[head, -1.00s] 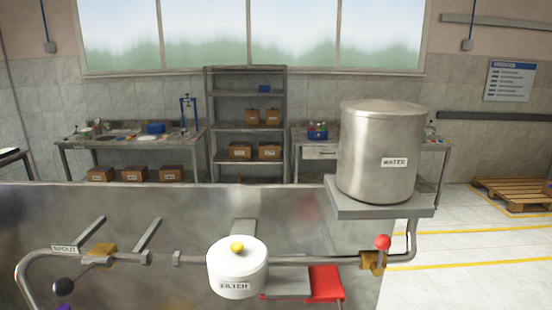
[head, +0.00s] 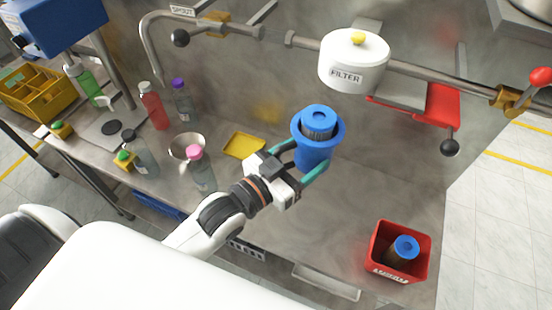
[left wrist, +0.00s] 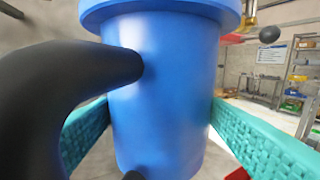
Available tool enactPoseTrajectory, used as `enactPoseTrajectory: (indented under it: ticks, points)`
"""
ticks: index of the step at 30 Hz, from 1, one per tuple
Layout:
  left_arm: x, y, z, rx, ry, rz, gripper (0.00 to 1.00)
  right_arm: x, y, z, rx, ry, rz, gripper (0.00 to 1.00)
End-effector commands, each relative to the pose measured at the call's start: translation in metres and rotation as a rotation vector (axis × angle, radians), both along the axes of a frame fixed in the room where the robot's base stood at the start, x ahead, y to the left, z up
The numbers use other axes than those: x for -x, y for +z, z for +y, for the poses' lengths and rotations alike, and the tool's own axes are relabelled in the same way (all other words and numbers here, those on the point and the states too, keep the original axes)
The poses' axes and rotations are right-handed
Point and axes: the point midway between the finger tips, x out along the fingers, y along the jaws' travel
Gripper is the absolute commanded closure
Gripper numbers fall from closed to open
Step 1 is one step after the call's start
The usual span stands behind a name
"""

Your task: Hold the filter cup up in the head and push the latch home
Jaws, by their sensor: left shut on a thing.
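The blue filter cup (head: 314,152) has a wide rim, and a grey ribbed cartridge with a blue top (head: 318,122) stands in it. My left gripper (head: 307,160) is shut on the cup, with teal fingers on both sides. The cup looks upright, below and left of the white filter head (head: 352,68) and apart from it. In the left wrist view the cup (left wrist: 165,95) fills the middle, with a dark curved bar in front of it. A lever with a black knob (head: 449,147) hangs by a red plate (head: 442,104), right of the head. My right gripper is out of view.
A red bin (head: 376,245) at the right holds a blue-topped cartridge. Several bottles, a metal bowl (head: 188,147) and a yellow tray (head: 244,146) stand at the left of the counter. A pipe (head: 420,75) with a red-knobbed valve (head: 540,76) runs along the back panel.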

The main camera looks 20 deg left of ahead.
Motion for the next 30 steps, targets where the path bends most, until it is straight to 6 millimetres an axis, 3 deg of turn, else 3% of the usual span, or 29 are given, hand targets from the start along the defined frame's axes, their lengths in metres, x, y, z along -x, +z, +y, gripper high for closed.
enactPoseTrajectory:
  ticks: [1, 6, 30]
  points:
    - [-0.003, -0.012, -0.005, -0.006, -0.04, -0.006, 0.59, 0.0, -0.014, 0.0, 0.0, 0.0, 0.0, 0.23]
    - [-0.008, -0.022, -0.013, -0.001, -0.111, -0.003, 0.59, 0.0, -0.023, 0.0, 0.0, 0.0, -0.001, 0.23]
    - [-0.049, -0.019, -0.014, 0.003, -0.12, -0.004, 0.59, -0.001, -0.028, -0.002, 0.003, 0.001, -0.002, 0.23]
